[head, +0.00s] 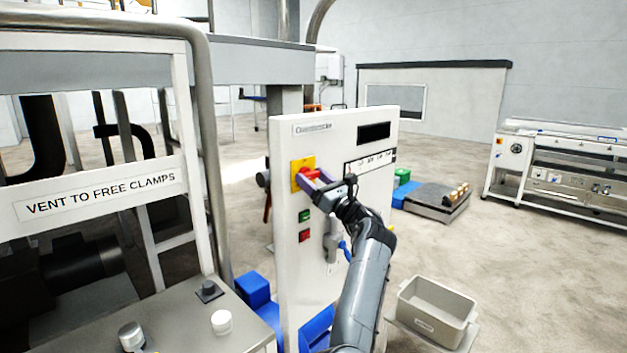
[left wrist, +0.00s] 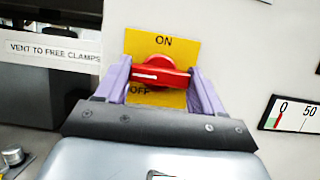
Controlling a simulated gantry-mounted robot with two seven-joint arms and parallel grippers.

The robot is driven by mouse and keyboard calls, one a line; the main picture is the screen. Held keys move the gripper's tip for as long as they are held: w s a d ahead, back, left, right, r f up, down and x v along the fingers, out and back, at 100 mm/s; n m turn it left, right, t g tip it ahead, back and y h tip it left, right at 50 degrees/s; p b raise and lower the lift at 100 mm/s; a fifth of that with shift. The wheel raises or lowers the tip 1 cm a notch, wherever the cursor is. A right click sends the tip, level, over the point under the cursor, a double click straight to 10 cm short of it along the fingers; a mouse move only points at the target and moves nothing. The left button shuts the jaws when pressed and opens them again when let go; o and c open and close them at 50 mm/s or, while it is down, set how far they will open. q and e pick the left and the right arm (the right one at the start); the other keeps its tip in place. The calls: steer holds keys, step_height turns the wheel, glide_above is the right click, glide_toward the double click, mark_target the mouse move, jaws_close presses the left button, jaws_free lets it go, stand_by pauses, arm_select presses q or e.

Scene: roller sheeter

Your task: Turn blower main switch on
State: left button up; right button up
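The blower main switch is a red rotary knob (left wrist: 160,72) on a yellow plate (left wrist: 162,42) marked ON at the top and OFF at the bottom. Its handle lies about level, with a white mark toward its left end. In the head view the yellow plate (head: 298,165) sits high on the white control panel (head: 345,135), with the knob partly hidden. My left gripper (head: 313,180) is at the switch. In the left wrist view its purple fingers (left wrist: 160,82) are spread, one at each end of the handle; I cannot tell whether they touch it. My right gripper is not in view.
Below the switch are a green button (head: 304,215) and a red button (head: 304,236). A gauge (left wrist: 297,115) is to the right on the panel. A bench with knobs (head: 222,322) and a metal frame stand left. A grey bin (head: 437,310) is at lower right.

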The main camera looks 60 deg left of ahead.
arm_select(q)
steer(key=c, duration=0.5)
